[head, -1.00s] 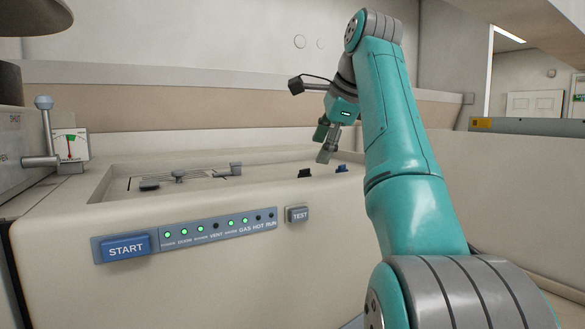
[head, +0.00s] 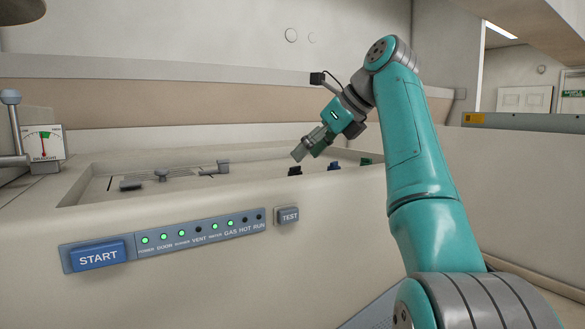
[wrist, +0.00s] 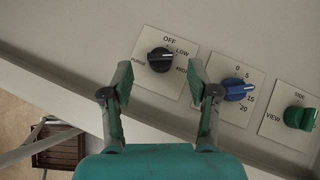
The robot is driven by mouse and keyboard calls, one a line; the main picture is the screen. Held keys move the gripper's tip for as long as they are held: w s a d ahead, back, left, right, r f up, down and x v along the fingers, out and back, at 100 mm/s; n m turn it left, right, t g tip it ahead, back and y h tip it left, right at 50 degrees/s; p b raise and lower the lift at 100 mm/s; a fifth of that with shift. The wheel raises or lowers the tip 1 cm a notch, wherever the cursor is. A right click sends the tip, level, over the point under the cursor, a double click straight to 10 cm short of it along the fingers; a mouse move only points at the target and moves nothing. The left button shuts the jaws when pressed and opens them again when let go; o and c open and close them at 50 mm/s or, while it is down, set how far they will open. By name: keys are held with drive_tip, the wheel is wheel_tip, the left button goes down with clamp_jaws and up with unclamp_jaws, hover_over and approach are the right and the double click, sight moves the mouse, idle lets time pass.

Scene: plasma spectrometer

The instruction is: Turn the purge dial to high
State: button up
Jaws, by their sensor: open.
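The purge dial is a black knob (wrist: 160,59) on a white plate marked PURGE, OFF and LOW, plus a third word partly covered by my right finger. In the head view it is the small black knob (head: 295,170) on the machine's top. I cannot tell which mark it points to. My gripper (wrist: 161,78) is open and empty, its two fingers apart on either side of the knob in the wrist view. In the head view my gripper (head: 306,150) hangs tilted just above the black knob, apart from it.
A blue knob (wrist: 238,91) with a number scale and a green knob (wrist: 300,117) marked SIDE and VIEW stand to the right. The START button (head: 98,257), status lights and TEST button (head: 287,216) are on the machine's front. A raised rim surrounds the recess at left.

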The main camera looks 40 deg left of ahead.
sight(295, 173)
drive_tip(key=shift+x, duration=3.05)
clamp_jaws()
